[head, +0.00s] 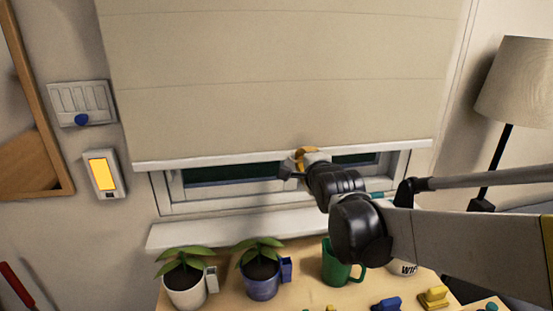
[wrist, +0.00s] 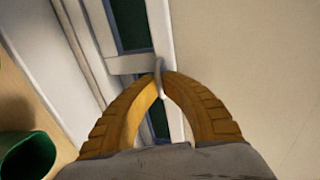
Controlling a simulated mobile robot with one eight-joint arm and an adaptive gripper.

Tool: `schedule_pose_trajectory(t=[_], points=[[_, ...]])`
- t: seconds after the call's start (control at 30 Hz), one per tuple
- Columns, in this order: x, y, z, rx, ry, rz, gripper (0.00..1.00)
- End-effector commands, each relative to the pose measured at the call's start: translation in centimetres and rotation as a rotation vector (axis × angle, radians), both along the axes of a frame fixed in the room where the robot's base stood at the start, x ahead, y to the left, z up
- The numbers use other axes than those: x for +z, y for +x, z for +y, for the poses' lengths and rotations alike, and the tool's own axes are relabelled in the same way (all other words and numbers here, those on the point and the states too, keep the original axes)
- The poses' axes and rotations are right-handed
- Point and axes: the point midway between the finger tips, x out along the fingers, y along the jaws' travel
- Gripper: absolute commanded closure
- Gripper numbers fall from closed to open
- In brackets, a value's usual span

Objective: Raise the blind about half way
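The beige blind (head: 270,65) hangs over most of the window (head: 230,175). Its white bottom rail (head: 215,159) sits a little above the sill, with a strip of dark glass showing below. My gripper (head: 303,156) is at the middle of the rail. In the wrist view, the yellow fingers of my gripper (wrist: 162,80) come together around a small grey pull tab (wrist: 159,68) at the rail. The fingers look closed on it. The blind's fabric (wrist: 260,70) fills the right side there. My arm hides part of the window in the head view.
Two potted plants (head: 185,285) (head: 262,280), a green mug (head: 338,268) and small coloured items stand on the wooden surface below the white sill (head: 220,230). A lamp (head: 520,85) stands at the right. A switch panel (head: 83,103) and yellow-screened device (head: 103,173) are on the left wall.

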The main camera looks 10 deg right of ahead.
Motion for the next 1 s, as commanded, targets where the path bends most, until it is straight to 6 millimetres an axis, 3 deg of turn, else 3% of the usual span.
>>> schedule_pose_trajectory(t=[0.03,0.6,0.8,1.0], points=[[2.1,0.0,0.0,0.000,0.000,-0.001,1.00],[21.5,0.0,0.0,0.000,0.000,-0.001,1.00],[26.5,0.0,0.0,0.000,0.000,-0.001,1.00],[29.6,0.0,0.0,0.000,0.000,-0.001,1.00]])
